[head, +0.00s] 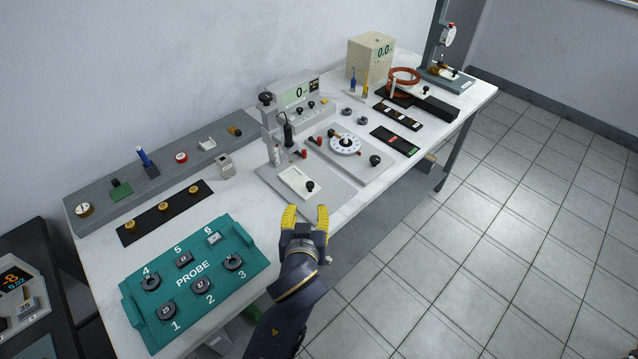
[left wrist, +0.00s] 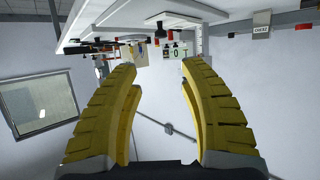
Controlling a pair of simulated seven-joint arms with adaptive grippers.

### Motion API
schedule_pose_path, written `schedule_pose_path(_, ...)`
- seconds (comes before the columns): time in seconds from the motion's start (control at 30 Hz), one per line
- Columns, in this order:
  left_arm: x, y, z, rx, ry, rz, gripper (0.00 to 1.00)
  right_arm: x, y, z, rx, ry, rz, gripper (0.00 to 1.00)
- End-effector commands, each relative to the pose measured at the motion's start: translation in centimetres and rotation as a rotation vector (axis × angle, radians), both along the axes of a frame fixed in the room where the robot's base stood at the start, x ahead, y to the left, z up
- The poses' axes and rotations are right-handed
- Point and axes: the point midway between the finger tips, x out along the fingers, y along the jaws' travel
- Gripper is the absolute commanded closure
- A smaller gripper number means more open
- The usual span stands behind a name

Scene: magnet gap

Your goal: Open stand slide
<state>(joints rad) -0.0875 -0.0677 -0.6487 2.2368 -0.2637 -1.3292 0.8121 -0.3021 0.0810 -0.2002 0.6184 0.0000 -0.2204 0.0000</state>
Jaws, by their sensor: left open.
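The stand (head: 270,128) is a grey column on a flat grey base plate near the middle of the bench, with a dark probe-like part on its side. A white slide plate (head: 294,180) with a black knob (head: 310,186) lies on its base. I cannot tell how far the slide is drawn out. My left gripper (head: 304,211) has yellow fingers, open and empty, at the bench's front edge, just in front of the slide and apart from it. Its fingers also frame the left wrist view (left wrist: 165,110), with nothing between them. My right gripper is out of view.
A teal probe tray (head: 255,260) with numbered pieces lies left of the gripper. A plate with a white dial (head: 345,144) lies right of the stand. A display unit (head: 297,92) stands behind. The floor in front of the bench is clear.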

Motion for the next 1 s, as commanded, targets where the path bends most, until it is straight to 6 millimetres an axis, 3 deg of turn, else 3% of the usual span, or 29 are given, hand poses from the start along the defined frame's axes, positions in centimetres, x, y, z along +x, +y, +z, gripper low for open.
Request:
schedule_pose_path(0.7,11.0,-0.6,-4.5,0.007,-0.003,0.001,0.58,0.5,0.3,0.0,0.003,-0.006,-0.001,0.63)
schedule_pose_path(1.0,14.4,-1.0,-5.9,0.004,-0.001,-0.001,0.58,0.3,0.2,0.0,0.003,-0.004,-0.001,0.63)
